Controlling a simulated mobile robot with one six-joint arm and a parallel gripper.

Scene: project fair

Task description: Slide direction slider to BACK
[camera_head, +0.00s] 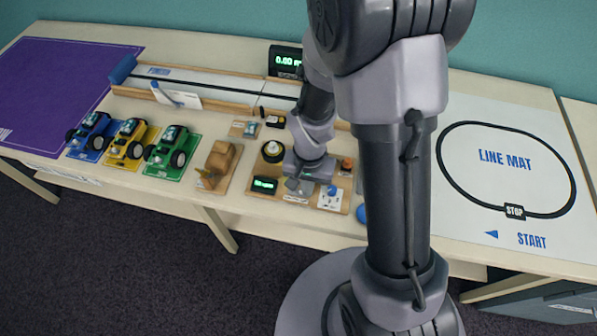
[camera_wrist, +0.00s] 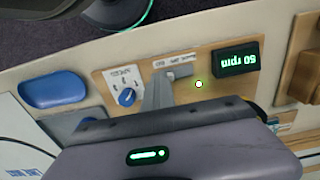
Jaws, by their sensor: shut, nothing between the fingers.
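The wooden control board (camera_head: 250,192) stands at the table's front edge, with a green-lit display (camera_head: 264,184) and a white dial panel (camera_head: 331,199). In the wrist view the display (camera_wrist: 238,58) reads 60 rpm, upside down. A small grey block (camera_wrist: 182,72), seemingly the direction slider, sits between the display and the blue dial knob (camera_wrist: 127,97), by a white label strip (camera_wrist: 174,60) too small to read. My gripper (camera_wrist: 158,82) is shut and empty, its fingertips down right beside the grey block. I cannot tell whether they touch. My gripper (camera_head: 303,184) hides the slider in the head view.
A wooden block (camera_head: 217,162) and green (camera_head: 172,150), yellow (camera_head: 128,142) and blue (camera_head: 92,135) cars stand to the left.

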